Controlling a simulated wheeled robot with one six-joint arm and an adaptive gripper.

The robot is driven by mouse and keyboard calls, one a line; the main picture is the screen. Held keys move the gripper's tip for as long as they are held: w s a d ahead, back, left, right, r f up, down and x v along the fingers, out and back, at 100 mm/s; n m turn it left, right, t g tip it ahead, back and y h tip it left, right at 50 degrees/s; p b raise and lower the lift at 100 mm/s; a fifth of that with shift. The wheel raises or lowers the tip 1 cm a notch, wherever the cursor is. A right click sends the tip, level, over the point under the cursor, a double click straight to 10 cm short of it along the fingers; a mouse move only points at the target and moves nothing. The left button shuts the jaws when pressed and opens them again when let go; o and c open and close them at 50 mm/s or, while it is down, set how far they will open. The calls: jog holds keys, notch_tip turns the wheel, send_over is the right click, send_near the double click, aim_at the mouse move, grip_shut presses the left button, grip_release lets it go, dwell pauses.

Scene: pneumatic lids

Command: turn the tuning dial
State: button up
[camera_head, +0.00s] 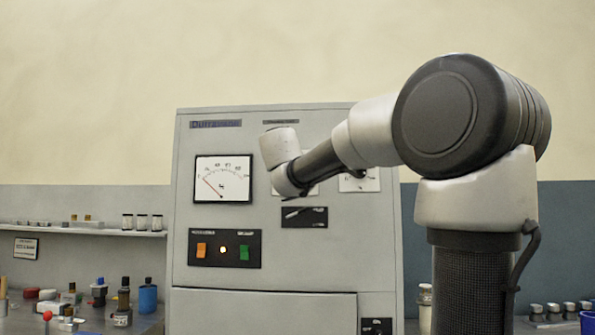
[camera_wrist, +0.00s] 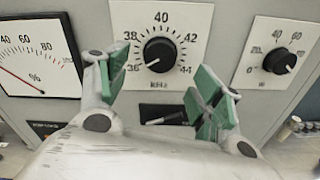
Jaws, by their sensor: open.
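The tuning dial (camera_wrist: 160,54) is a round black knob on a white plate marked kHz, with a scale from 36 to 44. In the wrist view it sits at the upper middle, ahead of and between my fingers. My gripper (camera_wrist: 160,90) is open and empty, its green-padded fingers spread left and right of the dial and apart from it. In the head view my arm hides the dial and my fingers. The grey cabinet (camera_head: 290,270) bears the dial on its front face.
A second black knob (camera_wrist: 280,61) is to the right. A needle meter (camera_head: 223,179) is to the left. Below are a dark slot plate (camera_head: 304,217) and a switch panel (camera_head: 224,249) with orange and green switches and a lit lamp. Bottles (camera_head: 123,302) stand on the left bench.

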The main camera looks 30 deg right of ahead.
jog(key=x, duration=0.7)
jog(key=shift+d, duration=0.2)
jog(key=shift+w, duration=0.1)
jog(key=shift+c, duration=0.2)
jog(key=c, duration=1)
